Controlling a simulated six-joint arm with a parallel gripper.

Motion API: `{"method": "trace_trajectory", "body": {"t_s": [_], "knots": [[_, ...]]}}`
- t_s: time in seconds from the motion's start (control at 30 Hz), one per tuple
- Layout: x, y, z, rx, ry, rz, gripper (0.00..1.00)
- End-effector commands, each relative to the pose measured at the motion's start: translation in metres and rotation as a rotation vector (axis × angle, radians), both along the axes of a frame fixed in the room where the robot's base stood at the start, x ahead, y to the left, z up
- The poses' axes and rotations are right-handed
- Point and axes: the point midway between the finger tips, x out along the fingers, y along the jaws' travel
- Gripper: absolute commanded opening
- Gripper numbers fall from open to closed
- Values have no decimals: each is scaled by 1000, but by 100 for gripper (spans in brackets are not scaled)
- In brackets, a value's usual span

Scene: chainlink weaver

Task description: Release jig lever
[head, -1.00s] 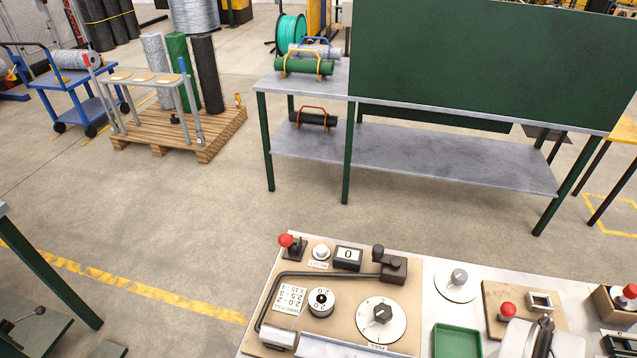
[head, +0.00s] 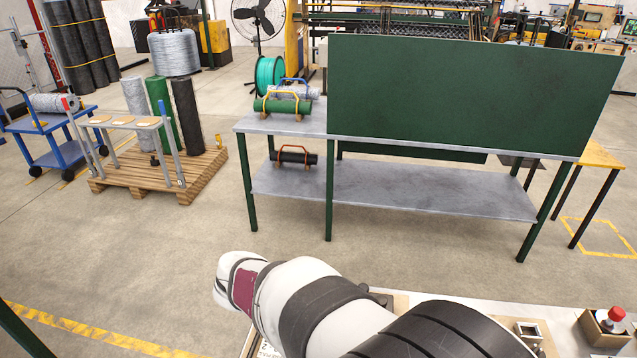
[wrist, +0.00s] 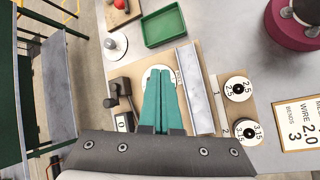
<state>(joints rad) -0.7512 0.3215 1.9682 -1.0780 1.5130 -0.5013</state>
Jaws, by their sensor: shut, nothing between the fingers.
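My gripper (wrist: 162,102) shows in the wrist view with its two teal fingers shut together and empty. The fingers point over the tan jig board, above a white dial (wrist: 152,76) that they partly cover. I cannot tell if they touch it. A black pivot block with a knob (wrist: 118,90) is left of the fingertips, apart from them. The jig's long bent lever rod is not visible now; my gripper and arm block part of the board. In the head view my arm covers most of the jig and the gripper is hidden.
A metal bar (wrist: 198,90) stands close right of the fingers, with number dials (wrist: 238,88) beyond. A green tray (wrist: 170,25) and a white disc with a knob (wrist: 115,46) lie further out. A red button (head: 616,314) is at the bench's right. A sign (wrist: 300,118) lies flat.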

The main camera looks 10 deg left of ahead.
Motion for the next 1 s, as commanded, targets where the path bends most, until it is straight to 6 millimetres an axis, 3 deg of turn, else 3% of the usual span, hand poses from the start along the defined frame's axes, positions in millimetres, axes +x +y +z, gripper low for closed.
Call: {"method": "trace_trajectory", "body": {"t_s": [0.03,0.1,0.2,0.3,0.4,0.53,0.8,1.0], "knots": [[16,40,-14,-110,18,213,0],[31,97,-31,-260,21,491,0],[32,170,-55,-442,4,801,0],[21,224,-75,-577,-20,1016,0],[9,256,-87,-660,-44,1138,0],[2,271,-93,-702,-57,1198,0],[3,271,-93,-703,-57,1199,0],[22,263,-100,-703,-55,1195,0]]}}
